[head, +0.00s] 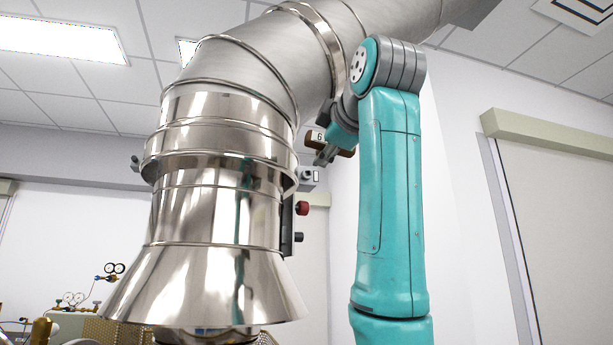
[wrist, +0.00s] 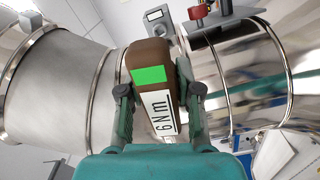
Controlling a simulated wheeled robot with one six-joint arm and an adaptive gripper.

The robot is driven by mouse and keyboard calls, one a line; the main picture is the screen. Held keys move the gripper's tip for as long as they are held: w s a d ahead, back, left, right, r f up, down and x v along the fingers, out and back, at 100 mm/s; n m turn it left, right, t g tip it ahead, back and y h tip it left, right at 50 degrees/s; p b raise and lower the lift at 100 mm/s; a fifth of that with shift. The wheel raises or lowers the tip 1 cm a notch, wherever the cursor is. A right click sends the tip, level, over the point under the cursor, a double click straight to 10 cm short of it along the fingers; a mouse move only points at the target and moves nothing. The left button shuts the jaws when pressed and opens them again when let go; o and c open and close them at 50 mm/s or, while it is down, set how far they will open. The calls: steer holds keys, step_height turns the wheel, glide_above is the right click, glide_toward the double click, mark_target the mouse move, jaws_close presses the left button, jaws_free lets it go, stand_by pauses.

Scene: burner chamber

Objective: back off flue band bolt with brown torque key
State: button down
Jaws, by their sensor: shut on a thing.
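The brown torque key (wrist: 150,58) is between my gripper's fingers (wrist: 158,92) in the wrist view. It has a green patch and a white label reading 6 Nm. I cannot make out the flue band bolt, nor whether the key touches anything.
A dark plate with a red knob (head: 302,208) and a black knob (head: 298,237) stands at the flue's right side. A grey labelled box (head: 308,178) is just above it. Gauges (head: 110,270) stand at the lower left. A wall and door are on the right.

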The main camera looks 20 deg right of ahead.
steer(key=shift+m, duration=0.3)
steer(key=m, duration=0.5)
steer(key=shift+m, duration=0.3)
stand_by(0.3)
steer(key=shift+s, duration=0.1)
stand_by(0.4)
